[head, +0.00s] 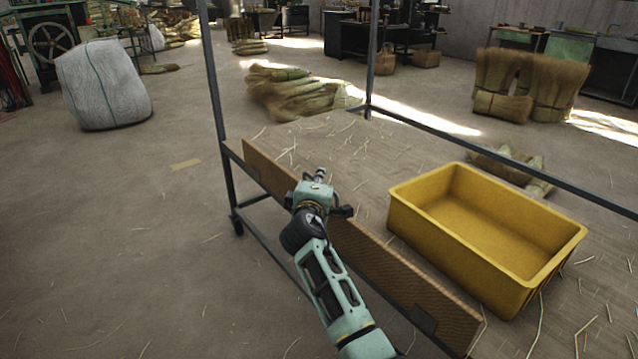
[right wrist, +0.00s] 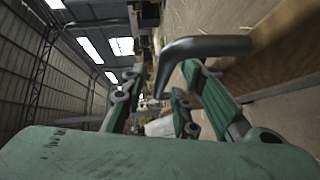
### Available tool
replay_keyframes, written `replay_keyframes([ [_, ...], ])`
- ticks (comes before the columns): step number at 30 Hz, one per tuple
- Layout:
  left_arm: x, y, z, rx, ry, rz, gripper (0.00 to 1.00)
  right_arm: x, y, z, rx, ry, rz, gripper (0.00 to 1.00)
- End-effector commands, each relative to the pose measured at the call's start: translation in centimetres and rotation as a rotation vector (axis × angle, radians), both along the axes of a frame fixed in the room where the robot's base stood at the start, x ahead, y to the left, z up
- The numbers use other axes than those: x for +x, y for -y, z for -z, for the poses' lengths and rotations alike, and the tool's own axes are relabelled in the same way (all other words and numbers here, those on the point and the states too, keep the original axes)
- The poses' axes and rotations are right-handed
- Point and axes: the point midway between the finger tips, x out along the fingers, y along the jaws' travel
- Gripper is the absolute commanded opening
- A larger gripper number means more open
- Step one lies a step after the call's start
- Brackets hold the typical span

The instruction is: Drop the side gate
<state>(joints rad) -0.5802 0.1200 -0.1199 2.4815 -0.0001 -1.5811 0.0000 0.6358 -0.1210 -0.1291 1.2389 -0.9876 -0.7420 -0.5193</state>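The side gate is a long brown board (head: 395,268) standing upright along the near left edge of the cart bed in the head view. In the right wrist view a wooden panel (right wrist: 272,50) is at the right. My right gripper (head: 318,190) is over the middle of the gate's top edge and hides that part. In the right wrist view its green fingers (right wrist: 165,95) are spread apart. A bent grey metal handle (right wrist: 205,46) lies in front of and between them; I see no firm grip on it. My left gripper is out of view.
A yellow bin (head: 450,245) stands on the straw-strewn cart bed (head: 345,165), right of the gate. A dark cart post (head: 213,80) rises at the gate's far end. The floor left of the cart is clear up to a white sack (head: 103,85).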

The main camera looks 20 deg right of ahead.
Motion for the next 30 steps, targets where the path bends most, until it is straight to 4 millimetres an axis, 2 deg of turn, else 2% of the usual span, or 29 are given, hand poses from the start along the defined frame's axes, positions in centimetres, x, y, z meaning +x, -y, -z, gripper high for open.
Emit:
replay_keyframes([
  [1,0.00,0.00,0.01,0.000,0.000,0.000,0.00,-0.01,0.00,0.01,0.000,0.000,0.000,0.23],
  [9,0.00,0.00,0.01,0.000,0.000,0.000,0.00,-0.03,-0.01,0.03,0.000,0.000,0.000,0.00],
  [30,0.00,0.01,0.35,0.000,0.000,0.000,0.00,-0.03,0.01,0.15,-0.006,0.004,0.000,0.00],
])
